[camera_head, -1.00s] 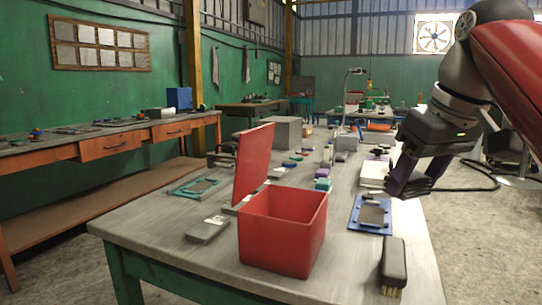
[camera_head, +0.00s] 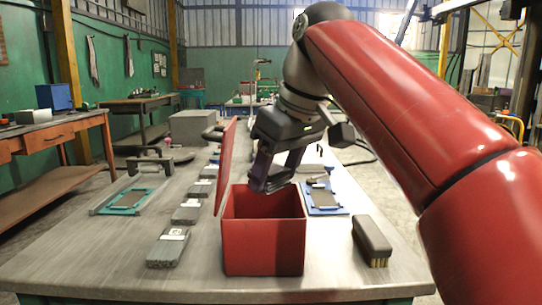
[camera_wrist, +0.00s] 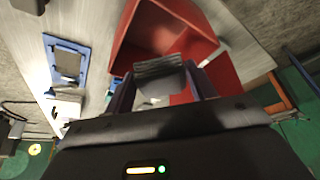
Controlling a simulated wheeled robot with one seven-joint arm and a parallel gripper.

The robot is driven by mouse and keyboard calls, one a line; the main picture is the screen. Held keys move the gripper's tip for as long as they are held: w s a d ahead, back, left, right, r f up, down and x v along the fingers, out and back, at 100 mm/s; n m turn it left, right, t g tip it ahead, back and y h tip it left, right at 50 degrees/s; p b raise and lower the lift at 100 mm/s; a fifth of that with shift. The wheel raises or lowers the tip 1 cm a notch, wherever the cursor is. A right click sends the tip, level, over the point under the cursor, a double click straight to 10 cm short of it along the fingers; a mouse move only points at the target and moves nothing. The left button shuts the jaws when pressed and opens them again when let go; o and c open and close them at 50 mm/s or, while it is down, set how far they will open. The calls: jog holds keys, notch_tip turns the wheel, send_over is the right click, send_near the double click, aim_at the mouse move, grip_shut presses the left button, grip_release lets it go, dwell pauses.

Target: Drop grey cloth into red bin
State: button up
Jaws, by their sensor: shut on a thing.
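The red bin (camera_head: 263,247) stands open on the grey table, its lid (camera_head: 227,165) raised at its left side. My gripper (camera_head: 271,184) is over the bin's far part, close to rim height. In the wrist view, my gripper (camera_wrist: 160,76) is shut on a grey, ridged bundle, the grey cloth (camera_wrist: 160,69), spanning between the fingertips. The bin (camera_wrist: 124,30) opens just beyond it in that view. In the head view the cloth is hard to tell from the dark fingers. Whether it touches the bin is unclear.
A dark brush (camera_head: 371,238) lies right of the bin. A blue frame (camera_head: 323,197) lies behind it on the right. Grey boxes (camera_head: 168,248) and a teal frame (camera_head: 127,200) are to the left. The table's front strip is clear.

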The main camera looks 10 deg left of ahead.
aim_at(281, 180)
jog(key=shift+f+b, duration=0.7)
jog(key=shift+f, duration=1)
jog(key=o, duration=1)
jog(key=shift+o, duration=0.2)
jog(key=p+v, duration=0.1)
jog(key=v, duration=0.4)
jog(key=shift+d+r+p, duration=0.1)
jog(key=shift+r+p, duration=0.25)
jog(key=shift+r, duration=0.05)
jog(key=shift+v, duration=1.05)
jog(key=shift+s, duration=0.1)
jog(key=shift+f, duration=0.1)
